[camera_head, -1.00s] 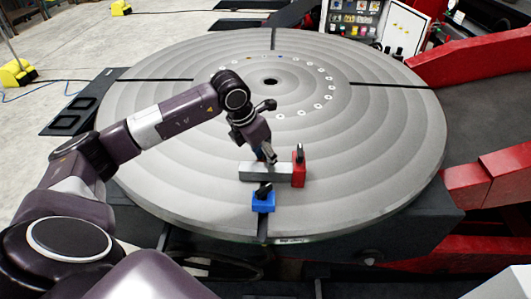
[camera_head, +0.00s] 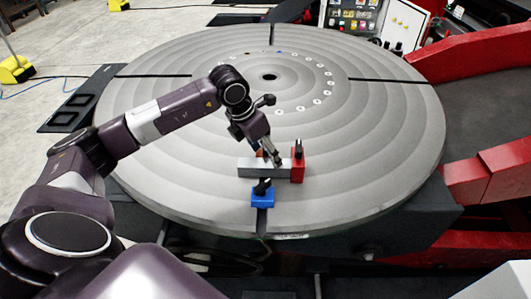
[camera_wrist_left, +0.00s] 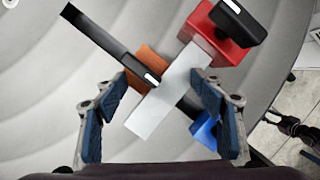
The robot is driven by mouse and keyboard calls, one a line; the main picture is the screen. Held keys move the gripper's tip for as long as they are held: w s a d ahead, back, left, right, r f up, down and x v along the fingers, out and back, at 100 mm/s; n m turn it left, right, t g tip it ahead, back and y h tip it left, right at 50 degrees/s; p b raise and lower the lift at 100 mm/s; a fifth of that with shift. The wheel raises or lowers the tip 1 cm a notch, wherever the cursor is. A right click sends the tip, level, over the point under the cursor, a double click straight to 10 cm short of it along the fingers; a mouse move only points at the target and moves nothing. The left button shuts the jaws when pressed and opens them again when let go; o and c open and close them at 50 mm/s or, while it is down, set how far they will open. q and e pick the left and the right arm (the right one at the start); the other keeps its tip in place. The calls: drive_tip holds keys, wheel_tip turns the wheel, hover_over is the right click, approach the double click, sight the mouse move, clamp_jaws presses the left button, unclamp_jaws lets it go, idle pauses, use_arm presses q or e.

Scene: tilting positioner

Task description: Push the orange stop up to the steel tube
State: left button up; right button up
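The steel tube (camera_head: 257,170) lies on the round table; in the left wrist view (camera_wrist_left: 160,108) it runs diagonally between my fingers. The orange stop (camera_wrist_left: 146,64) sits against or very near the tube's far long side, its dark handle overlapping the tube in that view; contact cannot be told. Only a bit of the orange stop (camera_head: 260,153) shows in the head view. My left gripper (camera_head: 276,161) is over the tube. Its blue-padded fingers (camera_wrist_left: 160,110) are spread wide, with nothing gripped. My right gripper is not in view.
A red stop (camera_head: 298,172) with a black handle stands at the tube's right end. A blue stop (camera_head: 262,199) is at its near side, by a slot in the table (camera_head: 350,200). The table is otherwise mostly bare. Red machine arms (camera_head: 485,50) flank it at right.

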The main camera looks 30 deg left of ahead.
use_arm(q)
drive_tip(key=shift+w+d+r+p+v, duration=0.1)
drive_tip(key=shift+w+p+v, duration=0.1)
drive_tip(key=shift+p+v, duration=0.7)
drive_tip(key=shift+w+d+r+p+v, duration=0.1)
drive_tip(key=shift+w+p+v, duration=0.2)
drive_tip(key=shift+v, duration=1.1)
drive_tip(key=shift+w+r+p+v, duration=0.15)
drive_tip(key=shift+p+v, duration=0.55)
drive_tip(key=shift+v, duration=0.45)
drive_tip(key=shift+f, duration=0.15)
